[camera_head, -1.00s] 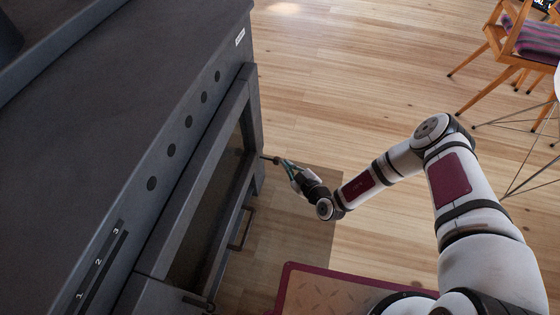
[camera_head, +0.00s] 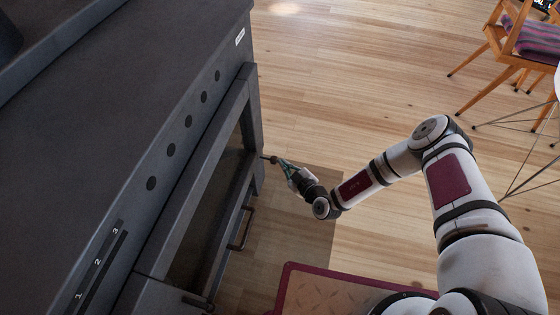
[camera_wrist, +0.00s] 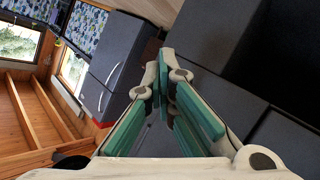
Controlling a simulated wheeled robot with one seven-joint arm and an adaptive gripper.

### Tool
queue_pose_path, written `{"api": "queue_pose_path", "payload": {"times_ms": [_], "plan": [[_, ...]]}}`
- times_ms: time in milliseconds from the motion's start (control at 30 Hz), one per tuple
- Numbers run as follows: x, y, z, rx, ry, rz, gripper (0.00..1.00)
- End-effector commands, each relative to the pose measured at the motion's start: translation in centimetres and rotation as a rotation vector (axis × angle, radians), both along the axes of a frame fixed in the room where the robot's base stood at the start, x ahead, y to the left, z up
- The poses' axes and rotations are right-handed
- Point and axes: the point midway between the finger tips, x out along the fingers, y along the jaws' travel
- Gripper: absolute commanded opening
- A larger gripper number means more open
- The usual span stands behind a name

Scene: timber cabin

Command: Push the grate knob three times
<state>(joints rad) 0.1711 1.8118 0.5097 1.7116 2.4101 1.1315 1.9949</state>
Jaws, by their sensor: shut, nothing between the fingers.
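The dark stove (camera_head: 110,110) fills the left of the head view. A small dark knob (camera_head: 265,158) sticks out from its front near the far corner; I take it for the grate knob. My gripper (camera_head: 276,161) points left at the knob, with its teal-lined fingers at the knob's outer end. I cannot tell whether they touch. In the wrist view the fingers (camera_wrist: 163,62) come together at the tips, with nothing seen between them. The knob does not show in the wrist view, where dark stove faces (camera_wrist: 225,35) lie beyond the fingers.
A glass oven door (camera_head: 205,215) and a bar handle (camera_head: 241,229) are on the stove front near my arm. A red-edged floor plate (camera_head: 310,290) lies below my arm. A wooden chair (camera_head: 515,45) stands at the upper right. The wooden floor between is clear.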

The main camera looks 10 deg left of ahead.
Motion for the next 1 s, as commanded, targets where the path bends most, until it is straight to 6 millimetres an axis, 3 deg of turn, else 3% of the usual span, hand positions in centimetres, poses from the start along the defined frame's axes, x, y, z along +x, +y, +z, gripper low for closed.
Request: {"api": "queue_pose_path", "payload": {"times_ms": [1000], "plan": [[0.0, 1.2, 0.1, 0.001, -0.001, 0.001, 0.0]]}}
